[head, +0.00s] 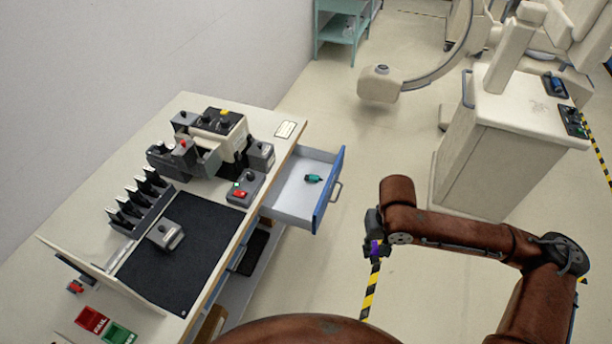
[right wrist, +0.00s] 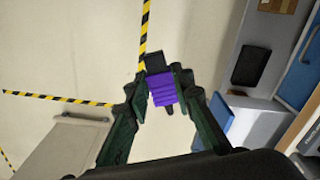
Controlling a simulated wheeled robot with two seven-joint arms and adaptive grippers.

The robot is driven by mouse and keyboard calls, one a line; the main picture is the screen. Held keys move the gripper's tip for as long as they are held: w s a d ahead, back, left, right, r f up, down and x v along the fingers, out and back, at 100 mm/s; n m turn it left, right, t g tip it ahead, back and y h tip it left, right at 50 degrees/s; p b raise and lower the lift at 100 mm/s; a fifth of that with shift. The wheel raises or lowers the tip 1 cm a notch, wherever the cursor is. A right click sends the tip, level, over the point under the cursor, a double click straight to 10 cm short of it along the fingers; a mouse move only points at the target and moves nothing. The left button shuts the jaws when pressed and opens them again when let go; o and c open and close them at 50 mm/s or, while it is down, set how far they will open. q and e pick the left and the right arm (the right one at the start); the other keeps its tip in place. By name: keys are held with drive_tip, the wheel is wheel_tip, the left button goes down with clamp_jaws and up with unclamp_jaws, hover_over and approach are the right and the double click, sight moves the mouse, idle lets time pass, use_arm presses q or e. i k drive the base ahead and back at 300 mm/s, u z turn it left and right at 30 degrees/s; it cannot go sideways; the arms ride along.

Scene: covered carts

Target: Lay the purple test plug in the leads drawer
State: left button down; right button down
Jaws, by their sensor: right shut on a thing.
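The purple test plug (head: 375,247) is held in my right gripper (head: 374,243), which is shut on it. In the right wrist view the plug (right wrist: 162,88) sits between the fingertips, partly covered by them. The leads drawer (head: 291,203) stands pulled out from the bench, with a pale inside and a blue front. A teal plug (head: 313,179) lies inside it. My right gripper is to the right of the drawer front and lower in the picture, apart from it, over the floor. My left gripper is not in view.
The bench (head: 60,237) carries a grey device (head: 215,140), a black mat (head: 180,255), a black rack (head: 140,205) and red and green trays (head: 118,333). A cream cart (head: 500,150) stands to the right. Hazard tape (head: 370,290) marks the floor. The drawer has free room inside.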

sight(297, 203)
drive_tip(key=u, duration=0.25)
drive_tip(key=i, duration=1.05)
drive_tip(key=u, duration=0.65)
